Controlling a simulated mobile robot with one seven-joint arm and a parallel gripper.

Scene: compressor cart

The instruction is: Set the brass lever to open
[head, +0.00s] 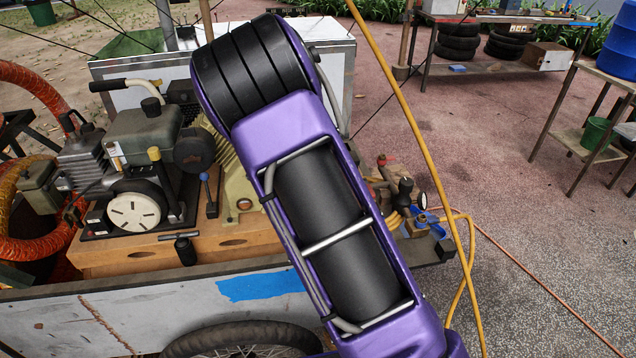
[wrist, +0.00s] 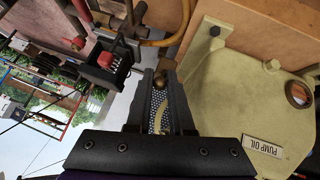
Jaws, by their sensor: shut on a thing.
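In the wrist view my gripper (wrist: 160,76) has its two dark fingers close together around a small brass-coloured piece (wrist: 160,84), which looks like the brass lever. Only its rounded end shows between the fingertips; the rest is hidden, and I cannot tell which way it is set. A pale curved piece shows lower down between the fingers. In the head view my purple arm covers the gripper and the lever.
A cream pump housing with a "PUMP OIL" label (wrist: 264,147) stands close to the right in the wrist view. Fittings with a gauge (head: 422,201) and a yellow hose (head: 462,217) lie right of my arm. An engine (head: 143,133) sits on the cart's left.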

